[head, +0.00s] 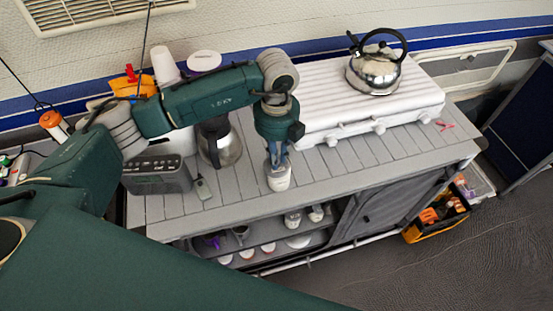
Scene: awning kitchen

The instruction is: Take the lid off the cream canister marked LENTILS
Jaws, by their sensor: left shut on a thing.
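A small cream canister (279,182) stands upright on the grey slatted counter, near its front edge and in front of the white stove. Its marking is too small to read. My left gripper (277,163) points straight down over it, with its fingers shut at the canister's top, on what seems to be its lid. The lid is mostly hidden by the fingers, and I cannot tell whether there is a gap between lid and canister. My right gripper is not in view.
A steel kettle (375,70) stands on the white stove (330,100). A coffee pot (220,144), a grey radio-like box (156,176) and a small grey-green item (203,189) are to the left. An open shelf lies below. The counter (390,150) right of the canister is mostly clear.

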